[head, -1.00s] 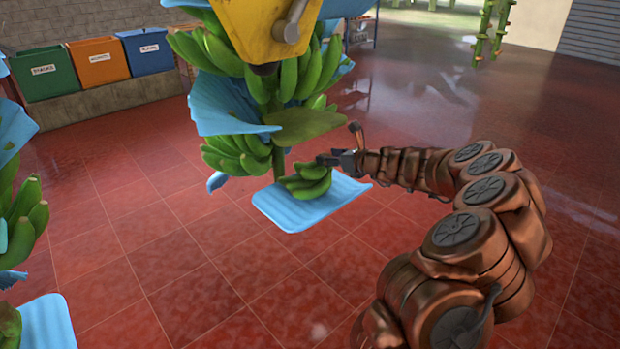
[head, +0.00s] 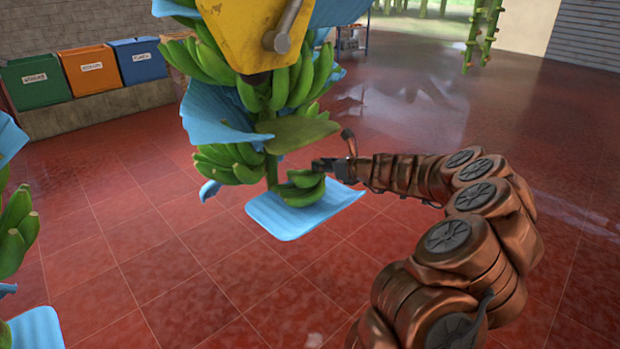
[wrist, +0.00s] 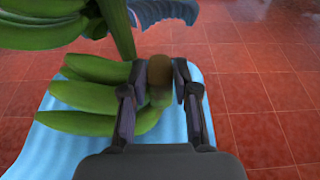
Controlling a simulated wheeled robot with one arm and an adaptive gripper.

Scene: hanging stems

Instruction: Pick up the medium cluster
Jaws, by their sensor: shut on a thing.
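A green banana cluster (head: 300,189) sits at the lower end of the hanging stem, just above or on a blue sheet (head: 290,222); I cannot tell whether they touch. My gripper (head: 325,166) comes in from the right and is at the cluster's top. In the wrist view my gripper (wrist: 159,85) is shut on the brownish crown of the cluster (wrist: 88,97), with one finger on each side. The cluster's bananas point left there, over the blue sheet (wrist: 195,128). More clusters (head: 228,163) hang higher on the same stem.
A yellow metal part (head: 250,35) is at the stem's top. Another stem with bananas (head: 15,232) hangs at the left edge. Green, orange and blue bins (head: 88,69) stand at the back left. The red tiled floor is open on the right.

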